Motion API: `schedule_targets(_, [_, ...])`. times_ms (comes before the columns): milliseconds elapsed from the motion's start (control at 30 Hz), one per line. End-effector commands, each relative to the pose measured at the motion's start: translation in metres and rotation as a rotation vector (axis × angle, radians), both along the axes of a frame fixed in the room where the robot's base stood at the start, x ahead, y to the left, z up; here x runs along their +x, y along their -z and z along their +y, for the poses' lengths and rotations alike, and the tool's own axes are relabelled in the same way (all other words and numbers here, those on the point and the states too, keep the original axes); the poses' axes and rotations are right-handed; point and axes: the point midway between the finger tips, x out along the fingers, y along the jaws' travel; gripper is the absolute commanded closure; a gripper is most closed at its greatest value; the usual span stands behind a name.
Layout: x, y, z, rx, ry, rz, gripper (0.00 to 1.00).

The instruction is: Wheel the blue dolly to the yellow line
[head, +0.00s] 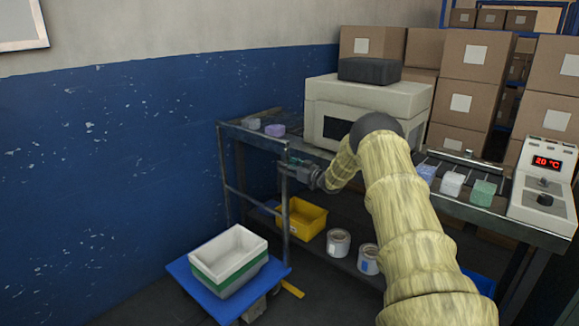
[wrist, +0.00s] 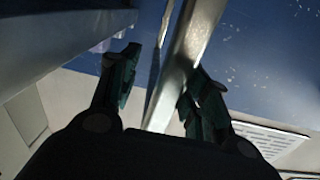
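The blue dolly (head: 202,300) is on the floor at the lower left in the head view, with a white and green crate stack (head: 228,262) on it. A short yellow strip (head: 291,289) shows on the floor by the dolly's right corner; it looks like part of the yellow line, and the rest is not visible. My gripper (head: 288,163) is above and behind the dolly, beside the bench frame and apart from the dolly. In the wrist view my gripper (wrist: 160,88) has its fingers apart, with a metal bar (wrist: 177,70) showing between them. Contact with the bar cannot be told.
The conveyor bench (head: 228,180) carries a wrapper machine (head: 368,100), several small blocks and a control box (head: 540,185). A yellow bin (head: 303,218) and two cans (head: 338,242) sit on its lower shelf. A blue wall (head: 100,170) bounds the left. Stacked cartons (head: 475,55) stand behind.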

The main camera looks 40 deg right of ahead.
Motion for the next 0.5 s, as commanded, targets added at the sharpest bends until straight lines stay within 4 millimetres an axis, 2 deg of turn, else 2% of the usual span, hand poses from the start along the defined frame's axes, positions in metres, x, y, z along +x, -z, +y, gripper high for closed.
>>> schedule_targets(267, [-0.003,0.000,0.004,-0.001,-0.005,0.002,0.54])
schedule_targets(500, [-0.032,0.002,-0.002,0.003,-0.005,0.002,0.54])
